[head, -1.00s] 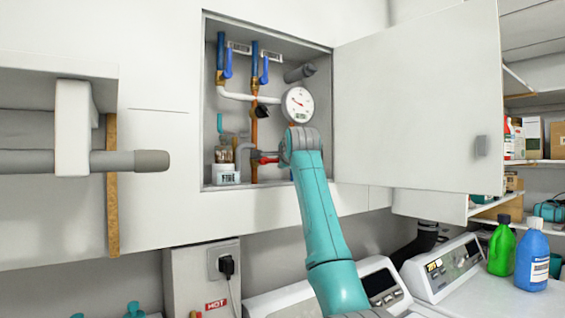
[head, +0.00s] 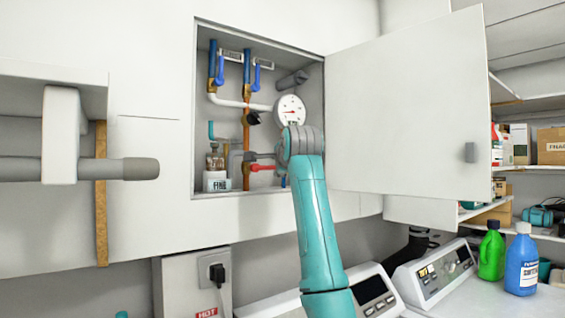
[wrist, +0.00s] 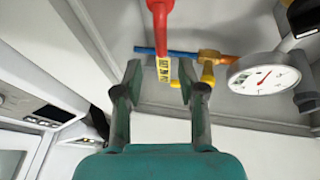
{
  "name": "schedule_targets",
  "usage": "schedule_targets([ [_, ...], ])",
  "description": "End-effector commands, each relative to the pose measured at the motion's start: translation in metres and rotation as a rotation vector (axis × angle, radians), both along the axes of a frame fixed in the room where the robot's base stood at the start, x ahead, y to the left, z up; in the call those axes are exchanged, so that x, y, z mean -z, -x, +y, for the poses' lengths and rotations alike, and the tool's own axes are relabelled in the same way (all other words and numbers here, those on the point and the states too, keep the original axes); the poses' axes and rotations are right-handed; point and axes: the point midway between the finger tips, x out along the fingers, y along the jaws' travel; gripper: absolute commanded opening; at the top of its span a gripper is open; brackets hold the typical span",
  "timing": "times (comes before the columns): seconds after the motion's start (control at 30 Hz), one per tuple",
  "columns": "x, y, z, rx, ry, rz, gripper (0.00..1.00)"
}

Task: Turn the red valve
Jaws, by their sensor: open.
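The red valve (head: 262,167) shows as a small red lever low in the open wall cabinet, partly hidden behind my wrist in the head view. In the wrist view its red handle (wrist: 160,22) comes down from the top edge, with a yellow label at its lower end. My gripper (wrist: 160,75) is open, one dark finger on each side of that label in the picture. I cannot tell whether the fingers touch the handle or how far beyond them it lies. In the head view the grey fingers point left, close to the red lever.
The cabinet (head: 199,60) holds blue-handled pipes (head: 220,70), a round gauge (head: 291,110) above my wrist and a small jar (head: 216,181) at lower left. Its door (head: 400,110) stands open to the right. Machines and bottles (head: 522,262) are below right.

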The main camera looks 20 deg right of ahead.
Motion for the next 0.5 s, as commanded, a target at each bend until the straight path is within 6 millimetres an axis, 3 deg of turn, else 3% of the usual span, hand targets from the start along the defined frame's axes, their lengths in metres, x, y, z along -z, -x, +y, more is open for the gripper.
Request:
schedule_targets([
  [0.2,-0.007,0.034,0.003,0.0,0.0,-0.002,0.4],
  [0.5,-0.01,0.053,0.004,0.0,0.0,0.0,0.4],
])
